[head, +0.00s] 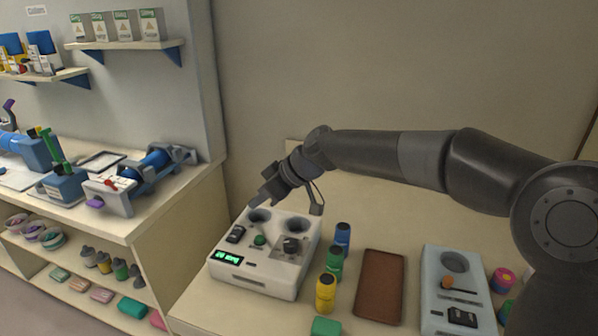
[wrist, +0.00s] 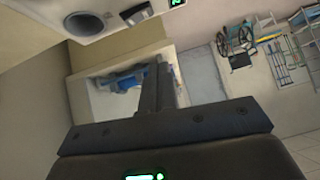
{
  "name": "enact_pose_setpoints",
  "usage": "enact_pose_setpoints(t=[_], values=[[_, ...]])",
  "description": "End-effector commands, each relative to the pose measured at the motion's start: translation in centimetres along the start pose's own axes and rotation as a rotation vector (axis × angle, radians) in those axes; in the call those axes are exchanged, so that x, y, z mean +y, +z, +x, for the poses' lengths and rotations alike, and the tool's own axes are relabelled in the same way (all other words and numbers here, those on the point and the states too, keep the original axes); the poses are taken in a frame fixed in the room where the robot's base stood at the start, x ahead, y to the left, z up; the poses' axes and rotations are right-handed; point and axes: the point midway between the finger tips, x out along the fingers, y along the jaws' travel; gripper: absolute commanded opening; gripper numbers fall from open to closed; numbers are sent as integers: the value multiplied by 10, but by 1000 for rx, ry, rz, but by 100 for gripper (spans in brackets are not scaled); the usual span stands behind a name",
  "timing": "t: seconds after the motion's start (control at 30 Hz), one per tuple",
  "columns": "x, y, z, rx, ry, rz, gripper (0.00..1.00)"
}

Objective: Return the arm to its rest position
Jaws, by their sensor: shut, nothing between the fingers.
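My arm reaches in from the right in the head view, bent and dark grey. My gripper (head: 256,200) is shut and empty, just above the back left of a white device (head: 252,285) with round wells, a green knob and a lit green display. I cannot tell whether it touches the device. In the wrist view my gripper (wrist: 160,68) shows as closed dark fingers. Part of the white device (wrist: 60,12) shows at the top left there.
Blue, green and yellow bottles (head: 326,292) stand right of the device. Beyond them are a brown tray (head: 381,285) and a grey unit (head: 440,262) with a well. A workbench (head: 190,190) with blue tools is at left. In the wrist view a wheelchair (wrist: 235,42) stands far off.

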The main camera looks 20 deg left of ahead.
Motion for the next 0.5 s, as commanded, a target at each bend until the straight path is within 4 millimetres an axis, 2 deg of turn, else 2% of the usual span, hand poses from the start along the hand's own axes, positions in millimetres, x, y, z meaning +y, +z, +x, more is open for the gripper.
enact_pose_setpoints(t=[0.17,0.27,0.37,0.5], values=[[-2,5,-1,-21,11,9,0],[-5,20,-6,-78,47,38,0],[-10,46,-18,-162,110,96,0],[-18,86,-47,-273,226,206,0]])
